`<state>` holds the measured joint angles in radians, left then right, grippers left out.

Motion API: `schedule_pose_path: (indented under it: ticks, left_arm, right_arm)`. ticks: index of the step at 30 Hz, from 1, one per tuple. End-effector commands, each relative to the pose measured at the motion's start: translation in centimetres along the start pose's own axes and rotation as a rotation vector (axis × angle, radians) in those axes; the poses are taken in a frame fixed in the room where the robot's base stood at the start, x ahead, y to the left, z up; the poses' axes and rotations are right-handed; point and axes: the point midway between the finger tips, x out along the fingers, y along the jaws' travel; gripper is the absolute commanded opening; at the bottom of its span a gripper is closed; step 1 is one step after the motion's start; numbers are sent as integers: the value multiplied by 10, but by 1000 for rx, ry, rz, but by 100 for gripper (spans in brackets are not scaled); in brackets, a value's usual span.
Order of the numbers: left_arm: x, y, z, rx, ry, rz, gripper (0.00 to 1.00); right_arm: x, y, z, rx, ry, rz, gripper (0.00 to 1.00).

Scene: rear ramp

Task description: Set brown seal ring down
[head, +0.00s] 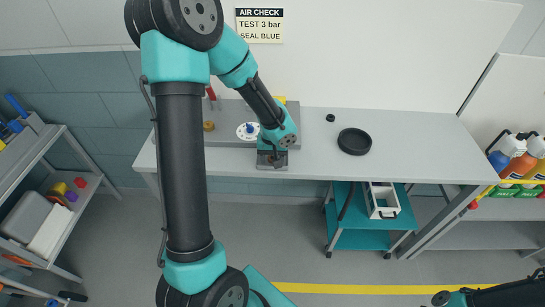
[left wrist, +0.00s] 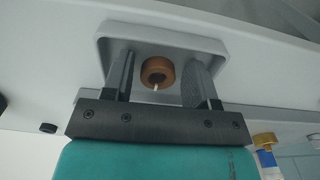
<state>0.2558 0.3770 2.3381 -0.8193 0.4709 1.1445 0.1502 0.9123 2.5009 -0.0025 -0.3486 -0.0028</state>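The brown seal ring (left wrist: 157,71) sits in the shallow grey tray (left wrist: 165,42) in the left wrist view, with a small pale pin-like bit at its lower edge. My left gripper (left wrist: 160,78) has one finger on each side of the ring, with a visible gap on both sides. In the head view the gripper (head: 271,156) is down at the tray (head: 264,166) on the bench's front edge, and the arm hides the ring. My right arm shows only in part at the bottom right of the head view; its fingers are not visible.
A grey board behind the tray carries a white disc with a blue centre (head: 248,131) and a brass-coloured part (head: 208,126). A black round dish (head: 354,141) and a small black piece (head: 330,118) lie to the right. The bench's right half (head: 425,145) is clear.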

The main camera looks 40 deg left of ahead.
Motion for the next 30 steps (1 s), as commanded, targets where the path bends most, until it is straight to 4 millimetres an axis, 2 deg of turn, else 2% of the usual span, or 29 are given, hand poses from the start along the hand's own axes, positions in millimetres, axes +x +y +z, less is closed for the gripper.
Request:
schedule_pose_path:
  ticks: [10,14,20,30]
  left_arm:
    - [-1,0,0,0,1,0,59]
    - [-8,0,-1,0,3,0,59]
    - [-35,1,-1,0,5,2,59]
    - [-98,1,0,0,4,3,59]
  right_arm:
    - [0,0,0,0,0,0,43]
    - [0,0,0,0,0,0,43]
    - [0,0,0,0,0,0,43]
    - [0,0,0,0,0,0,43]
